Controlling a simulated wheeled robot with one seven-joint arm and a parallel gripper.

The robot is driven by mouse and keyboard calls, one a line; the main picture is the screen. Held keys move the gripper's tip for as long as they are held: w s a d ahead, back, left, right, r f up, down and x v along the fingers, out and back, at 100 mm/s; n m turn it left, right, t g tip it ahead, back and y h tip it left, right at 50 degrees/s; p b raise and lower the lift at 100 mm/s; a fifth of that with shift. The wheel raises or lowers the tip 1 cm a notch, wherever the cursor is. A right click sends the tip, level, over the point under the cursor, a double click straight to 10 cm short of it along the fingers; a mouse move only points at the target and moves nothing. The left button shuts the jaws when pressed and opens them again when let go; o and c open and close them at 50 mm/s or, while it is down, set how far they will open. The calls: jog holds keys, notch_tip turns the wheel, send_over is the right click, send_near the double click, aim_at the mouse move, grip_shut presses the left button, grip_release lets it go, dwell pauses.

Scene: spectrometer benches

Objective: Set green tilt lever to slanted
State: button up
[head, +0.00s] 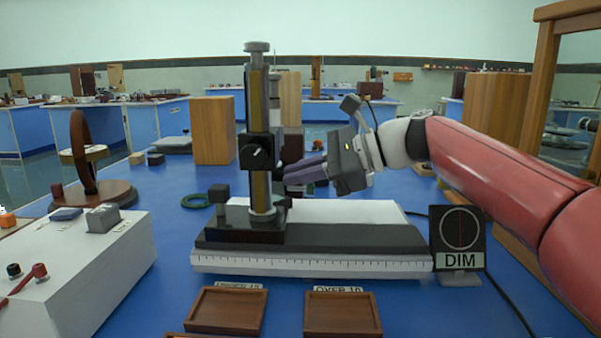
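I cannot make out a green tilt lever in the head view. A black and brass upright stand (261,195) rises from a dark base in the middle of the bench, with a black knob (257,153) on its front. My gripper (288,177) reaches in from the right, its dark fingers pointing left at the stand's column. The fingertips are close beside or behind the column, and I cannot tell whether they touch anything. The gap between the fingers is not clear. The area just behind the column is hidden.
A white ruled rail (310,264) lies under the stand. Two wooden trays (228,310) are in front. A "DIM" sign (459,238) stands at right, a white control box (85,270) at left. A green ring (196,201) and a wooden block (213,131) are behind.

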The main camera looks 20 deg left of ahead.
grip_shut()
jog(key=shift+s+f+n+t+b, duration=0.25)
jog(key=shift+f+n+b, duration=0.2)
jog(key=shift+b, duration=0.8)
jog(key=b, duration=0.1)
jog(key=n+b, duration=0.1)
jog(key=shift+s+f+t+y+b, duration=0.2)
jog(key=shift+t+y+b, duration=0.1)
jog(key=shift+t+b, duration=0.1)
jog(key=shift+s+d+r+n+t+b, duration=0.1)
jog(key=shift+n+t+b, duration=0.15)
jog(key=shift+n+b, duration=0.3)
jog(key=shift+r, duration=0.15)
jog(key=o, duration=0.5)
grip_release()
jog(key=shift+o, duration=0.2)
